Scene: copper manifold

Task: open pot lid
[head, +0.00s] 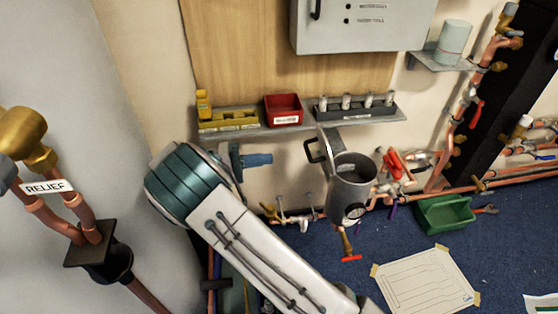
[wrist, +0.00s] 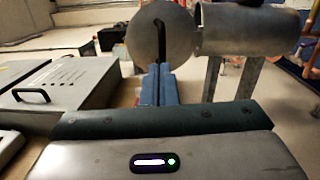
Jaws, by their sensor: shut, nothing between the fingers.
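The grey metal pot (head: 350,196) stands with its round mouth facing up, a gauge on its front. Its lid (head: 326,145) is tilted up on edge at the left of the mouth, and the inside shows. The lid's black handle (head: 309,151) faces my gripper (head: 268,159), whose blue fingers are shut and empty. A gap shows between the fingertips and handle in the head view. In the wrist view my gripper (wrist: 157,70) points at the lid disc (wrist: 176,38), overlapping its lower part; the pot (wrist: 240,30) lies right of it. Contact there is unclear.
A shelf (head: 240,130) with yellow bins, a red bin (head: 283,110) and a black rack (head: 355,110) runs behind the pot. Copper pipes and valves (head: 405,165) crowd its right. A green tray (head: 445,213) and paper sheet (head: 425,285) lie on the blue floor.

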